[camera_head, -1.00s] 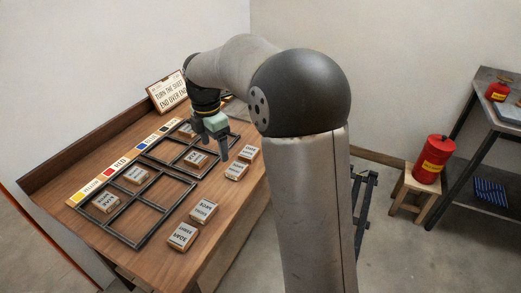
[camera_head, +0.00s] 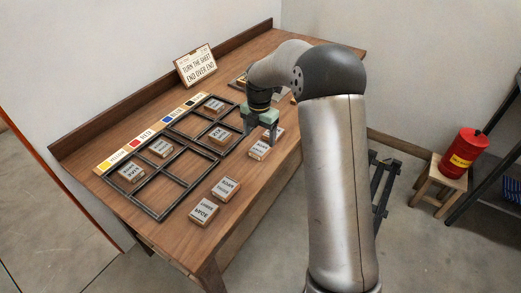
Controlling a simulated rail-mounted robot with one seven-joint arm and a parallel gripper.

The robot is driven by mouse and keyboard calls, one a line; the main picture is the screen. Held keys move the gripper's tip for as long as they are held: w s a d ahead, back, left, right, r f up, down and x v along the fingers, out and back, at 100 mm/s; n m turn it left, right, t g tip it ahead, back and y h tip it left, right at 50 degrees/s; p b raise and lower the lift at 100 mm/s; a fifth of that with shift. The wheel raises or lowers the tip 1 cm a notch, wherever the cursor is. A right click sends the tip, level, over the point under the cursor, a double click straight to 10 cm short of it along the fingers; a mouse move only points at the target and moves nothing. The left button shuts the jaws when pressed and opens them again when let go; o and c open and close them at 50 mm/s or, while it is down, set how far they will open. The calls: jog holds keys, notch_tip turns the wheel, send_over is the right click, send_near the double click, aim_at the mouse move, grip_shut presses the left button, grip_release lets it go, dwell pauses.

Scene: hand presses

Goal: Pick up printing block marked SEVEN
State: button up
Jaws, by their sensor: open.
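Several small printing blocks with pale labelled tops lie on the wooden table (camera_head: 160,232). Their labels are too small to read surely, so I cannot tell which is marked SEVEN. Two loose blocks lie at the near edge, a nearer block (camera_head: 203,212) and a farther block (camera_head: 225,188). Another loose block (camera_head: 259,150) lies right of the frames, with one more partly hidden behind my gripper. My gripper (camera_head: 260,137) points down, open, just above and beside this pair, with nothing seen between its fingers.
Two dark metal frames (camera_head: 157,217) with compartments lie on the table, some holding blocks (camera_head: 131,173). A colour strip (camera_head: 140,136) runs behind them. A sign (camera_head: 196,65) stands at the back. A red can (camera_head: 465,153) stands on a stool at right.

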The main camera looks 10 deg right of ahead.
aim_at(260, 148)
notch_tip(260, 148, down, 6)
jog(key=shift+w+d+r+p, duration=0.1)
jog(key=shift+d+r+p, duration=0.1)
jog(key=shift+p, duration=0.2)
jog(key=shift+c, duration=0.3)
jog(key=c, duration=1)
jog(key=shift+r, duration=0.1)
jog(key=shift+c, duration=0.2)
